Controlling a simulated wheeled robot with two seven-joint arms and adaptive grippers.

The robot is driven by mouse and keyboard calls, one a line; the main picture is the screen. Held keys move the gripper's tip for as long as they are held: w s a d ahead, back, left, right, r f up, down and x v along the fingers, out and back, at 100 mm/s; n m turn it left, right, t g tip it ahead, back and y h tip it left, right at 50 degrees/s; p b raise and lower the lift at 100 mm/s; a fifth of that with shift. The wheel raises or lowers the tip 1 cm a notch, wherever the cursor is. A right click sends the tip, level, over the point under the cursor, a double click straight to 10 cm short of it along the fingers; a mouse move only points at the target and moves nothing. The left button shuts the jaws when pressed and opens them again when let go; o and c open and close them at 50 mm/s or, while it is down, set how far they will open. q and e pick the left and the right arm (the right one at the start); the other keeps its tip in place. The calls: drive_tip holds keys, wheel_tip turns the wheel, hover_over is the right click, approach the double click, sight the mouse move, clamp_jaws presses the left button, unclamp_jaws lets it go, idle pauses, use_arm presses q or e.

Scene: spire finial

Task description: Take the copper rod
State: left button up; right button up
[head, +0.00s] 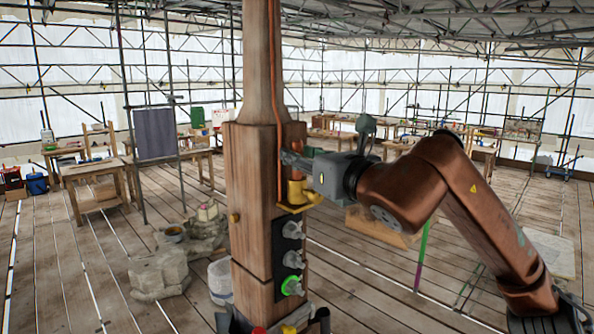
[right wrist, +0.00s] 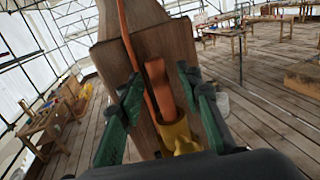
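A short, thick copper-coloured rod (right wrist: 157,82) stands upright in a yellow holder (right wrist: 176,134) on the face of a wooden post. In the head view the rod (head: 296,134) shows just above my right gripper (head: 288,160), beside the post, and the yellow holder (head: 298,193) sits below. My right gripper (right wrist: 160,88) is open, with its green fingers on either side of the rod. I cannot tell whether either finger touches it. My left gripper is not in view.
The wooden post (head: 252,185) rises through the middle, with a thin copper strip (head: 278,80) running down it close to the rod. Grey knobs (head: 292,229) and a green-lit one (head: 292,285) sit below the holder. Stone blocks (head: 160,273) lie left. Open plank floor surrounds it.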

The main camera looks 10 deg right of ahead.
drive_tip(key=c, duration=0.8)
clamp_jaws()
drive_tip(key=shift+r, duration=0.15)
